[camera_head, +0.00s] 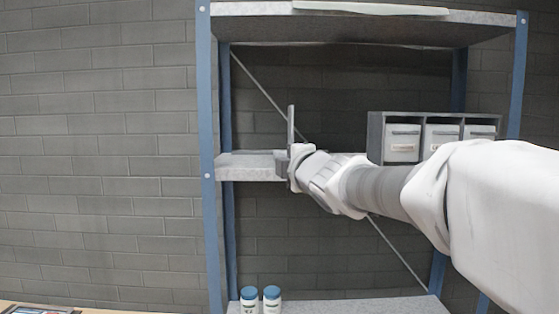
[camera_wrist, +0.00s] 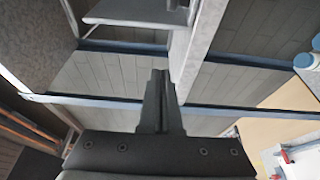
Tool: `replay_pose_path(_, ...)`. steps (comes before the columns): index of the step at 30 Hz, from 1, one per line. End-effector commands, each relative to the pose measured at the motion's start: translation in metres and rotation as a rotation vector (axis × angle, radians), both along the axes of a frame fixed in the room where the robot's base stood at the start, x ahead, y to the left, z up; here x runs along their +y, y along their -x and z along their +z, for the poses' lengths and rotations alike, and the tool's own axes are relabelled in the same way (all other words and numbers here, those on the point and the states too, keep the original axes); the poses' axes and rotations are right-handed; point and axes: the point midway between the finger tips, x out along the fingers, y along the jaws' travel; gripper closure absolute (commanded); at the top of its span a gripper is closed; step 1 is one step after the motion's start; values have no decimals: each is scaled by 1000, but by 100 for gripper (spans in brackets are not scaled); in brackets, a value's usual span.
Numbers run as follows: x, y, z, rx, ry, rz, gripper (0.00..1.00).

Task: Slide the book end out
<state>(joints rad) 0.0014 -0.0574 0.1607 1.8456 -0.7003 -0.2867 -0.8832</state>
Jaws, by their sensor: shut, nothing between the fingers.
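The book end (camera_head: 291,122) shows in the head view as a thin grey upright plate above the middle shelf (camera_head: 250,168). Its lower part is hidden behind my gripper (camera_head: 281,162). In the wrist view, a grey plate (camera_wrist: 130,12) that looks like the book end juts from the shelf (camera_wrist: 190,50) at the top. My gripper also shows in the wrist view (camera_wrist: 160,78), its two fingers together with nothing between them. The fingertips look apart from the plate there; in the head view I cannot tell whether they touch it.
A grey unit with white drawers (camera_head: 402,142) stands on the middle shelf at right. Two blue-lidded jars (camera_head: 260,300) stand on the lower shelf (camera_head: 370,306). The top shelf (camera_head: 380,30) is overhead. A blue post (camera_head: 207,150) bounds the left side.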

Motion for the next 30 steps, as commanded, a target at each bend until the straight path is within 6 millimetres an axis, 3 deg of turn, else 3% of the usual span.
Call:
replay_pose_path(13,25,-71,-1,3,-3,0,100)
replay_pose_path(15,10,-69,5,2,1,-7,100)
replay_pose_path(21,-10,-68,2,2,0,-5,100)
replay_pose_path(30,-17,-68,-1,3,-1,-2,100)
